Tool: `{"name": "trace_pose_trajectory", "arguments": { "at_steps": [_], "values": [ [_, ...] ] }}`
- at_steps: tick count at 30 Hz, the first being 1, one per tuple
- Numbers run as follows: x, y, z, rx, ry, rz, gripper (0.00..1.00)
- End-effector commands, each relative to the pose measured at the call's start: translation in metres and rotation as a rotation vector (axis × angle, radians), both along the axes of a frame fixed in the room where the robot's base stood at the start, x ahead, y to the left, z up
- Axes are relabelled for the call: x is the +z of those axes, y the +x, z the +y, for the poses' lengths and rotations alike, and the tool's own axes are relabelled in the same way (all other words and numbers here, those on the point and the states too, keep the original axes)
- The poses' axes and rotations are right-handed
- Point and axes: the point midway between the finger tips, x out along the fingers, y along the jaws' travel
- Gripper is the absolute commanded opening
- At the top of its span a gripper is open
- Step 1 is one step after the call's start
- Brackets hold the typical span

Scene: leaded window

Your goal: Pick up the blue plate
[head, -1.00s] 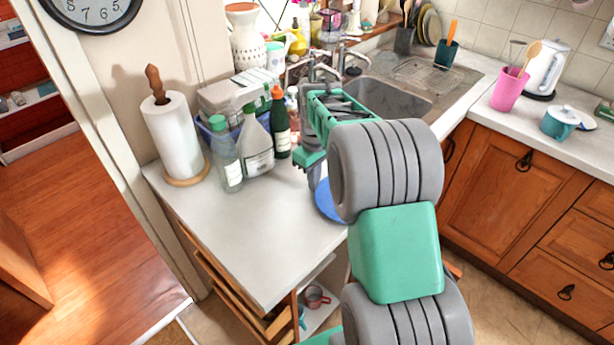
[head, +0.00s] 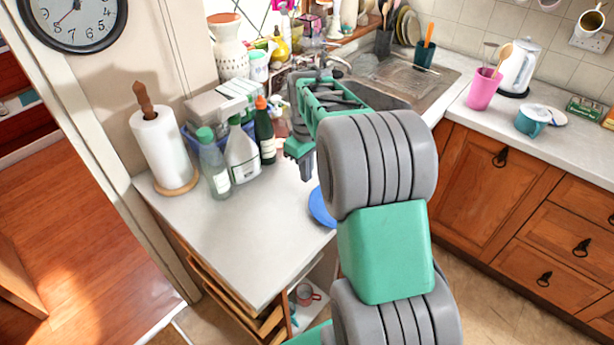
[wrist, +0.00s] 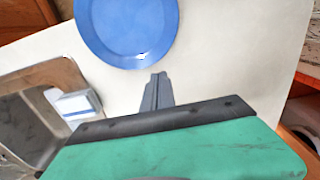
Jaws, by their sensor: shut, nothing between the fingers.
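The blue plate (head: 320,207) lies on the white counter, partly hidden behind my arm in the head view. In the wrist view the blue plate (wrist: 127,28) shows at the top, cut off by the frame edge. My gripper (head: 306,172) is above the counter, just beyond the plate and to its left in the head view. In the wrist view the fingers of my gripper (wrist: 157,80) are together and empty, pointing toward the plate with its rim a little beyond the tips.
Bottles (head: 240,150) and a paper towel roll (head: 163,148) stand on the counter left of my gripper. The sink (head: 372,85) is behind it. The counter's front-left part is clear. A pink cup (head: 482,89) stands at the right.

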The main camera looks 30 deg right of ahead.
Motion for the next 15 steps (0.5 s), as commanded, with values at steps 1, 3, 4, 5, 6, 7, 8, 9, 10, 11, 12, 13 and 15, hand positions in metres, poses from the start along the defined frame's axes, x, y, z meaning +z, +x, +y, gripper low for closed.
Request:
{"name": "trace_pose_trajectory", "arguments": {
  "at_steps": [1, 3, 4, 5, 6, 7, 8, 9, 10, 11, 12, 13, 15],
  "values": [
    [0.019, 0.0, 0.001, 0.001, -0.001, -0.001, 0.0],
    [0.028, 0.0, 0.001, 0.002, 0.0, 0.0, 0.0],
    [0.029, 0.0, 0.001, 0.003, 0.0, 0.0, 0.0],
    [0.03, 0.0, 0.002, 0.003, 0.0, 0.001, 0.0],
    [0.03, 0.0, 0.002, 0.003, 0.001, 0.001, 0.0],
    [0.029, 0.0, 0.002, 0.003, 0.001, 0.001, 0.0],
    [0.029, 0.0, 0.002, 0.003, 0.001, 0.001, 0.0],
    [0.028, 0.0, 0.002, 0.003, 0.001, 0.001, 0.0],
    [0.028, 0.0, 0.002, 0.003, 0.001, 0.001, 0.0],
    [0.028, 0.0, 0.002, 0.003, 0.001, 0.001, 0.0],
    [0.028, 0.0, 0.002, 0.003, 0.0, 0.001, 0.02],
    [0.029, 0.0, 0.002, 0.003, 0.0, 0.0, 0.04],
    [0.035, -0.003, 0.008, -0.006, -0.004, -0.012, 0.1]
  ]
}}
